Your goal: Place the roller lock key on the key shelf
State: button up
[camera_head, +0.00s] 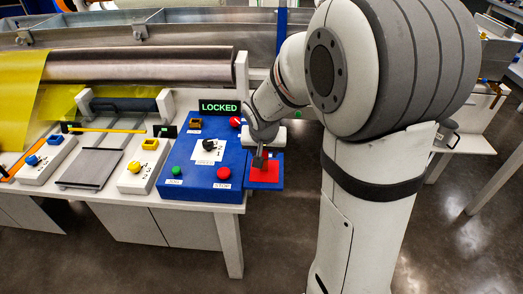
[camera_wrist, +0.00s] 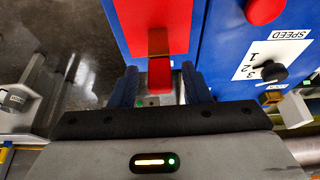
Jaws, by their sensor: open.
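The key shelf (camera_head: 278,181) is a small blue ledge on the right side of the blue control panel, with a red pad on top. In the wrist view the red pad (camera_wrist: 127,22) fills the upper middle. The roller lock key (camera_wrist: 160,76), with a red handle and a darker brownish part, lies over the pad's near edge. My gripper (camera_wrist: 160,84) is open, with one dark finger on each side of the key's handle and gaps between. In the head view my gripper (camera_head: 260,160) is over the shelf and hides most of the key.
The blue control panel (camera_head: 206,170) has a speed dial, a green button, red buttons and a "LOCKED" display (camera_head: 219,106). Smaller white control boxes (camera_head: 138,170) and a grey plate (camera_head: 88,168) lie to the left. Metal rollers run behind. Open floor is right of the shelf.

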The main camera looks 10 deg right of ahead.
jog(key=p+v, duration=0.1)
jog(key=v, duration=1.1)
jog(key=s+f+n+g+y, duration=0.1)
jog(key=s+f+n+g, duration=0.1)
jog(key=s, duration=1.4)
jog(key=shift+s+d+f+n, duration=0.3)
jog(key=shift+f+n, duration=0.35)
jog(key=shift+n, duration=0.15)
notch_tip(320, 180, up, 7)
jog(key=p, duration=0.6)
jog(key=shift+s+r+p, duration=0.25)
jog(key=shift+s+p, duration=0.05)
jog(key=shift+p, duration=0.1)
